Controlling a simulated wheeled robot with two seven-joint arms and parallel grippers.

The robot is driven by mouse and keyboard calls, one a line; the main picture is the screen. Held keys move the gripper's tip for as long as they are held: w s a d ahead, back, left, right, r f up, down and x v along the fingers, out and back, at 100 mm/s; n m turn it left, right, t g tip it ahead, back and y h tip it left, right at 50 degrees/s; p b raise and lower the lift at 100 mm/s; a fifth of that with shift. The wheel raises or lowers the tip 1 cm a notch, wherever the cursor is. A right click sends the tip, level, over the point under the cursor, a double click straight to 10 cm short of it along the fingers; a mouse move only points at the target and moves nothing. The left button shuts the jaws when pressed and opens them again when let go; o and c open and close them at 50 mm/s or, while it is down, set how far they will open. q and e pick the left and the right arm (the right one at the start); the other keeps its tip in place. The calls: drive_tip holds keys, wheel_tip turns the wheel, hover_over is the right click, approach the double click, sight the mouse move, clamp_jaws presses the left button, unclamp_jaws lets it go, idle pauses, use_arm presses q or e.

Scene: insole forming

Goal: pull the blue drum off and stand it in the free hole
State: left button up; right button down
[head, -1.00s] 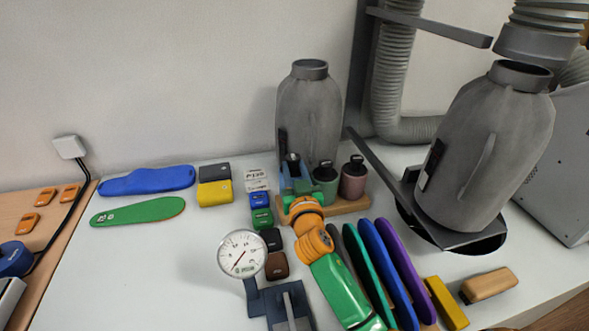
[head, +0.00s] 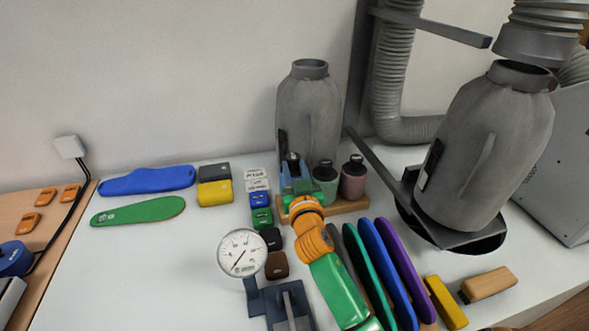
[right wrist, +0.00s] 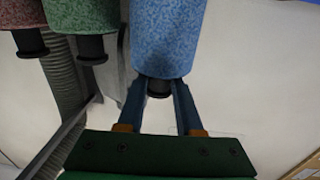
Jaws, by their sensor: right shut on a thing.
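The blue drum (right wrist: 168,35) shows large in the right wrist view, speckled, with a black knob (right wrist: 158,88) at its end. My right gripper (right wrist: 158,86) is shut on it at the knob, one finger on each side. In the head view, my right gripper (head: 292,172) is at the left end of the wooden stand (head: 348,206), and it largely hides the blue drum there. The green drum (head: 325,180) and the pink-red drum (head: 352,179) stand on the stand just to its right. I cannot make out a free hole. My left gripper is not in view.
A grey vessel (head: 308,105) stands close behind the stand. A dial gauge (head: 242,252) is in front, left of my right arm. Several coloured insoles (head: 384,262) stand upright right of that arm. Small coloured blocks (head: 262,218) line its left.

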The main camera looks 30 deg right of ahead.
drive_tip(key=shift+f, duration=0.15)
drive_tip(key=shift+f+b, duration=0.55)
drive_tip(key=shift+b, duration=0.1)
drive_tip(key=shift+f, duration=0.1)
idle(0.3)
drive_tip(key=shift+f+b, duration=0.5)
drive_tip(key=shift+b, duration=0.1)
drive_tip(key=shift+f+b, duration=0.35)
drive_tip(key=shift+f, duration=0.05)
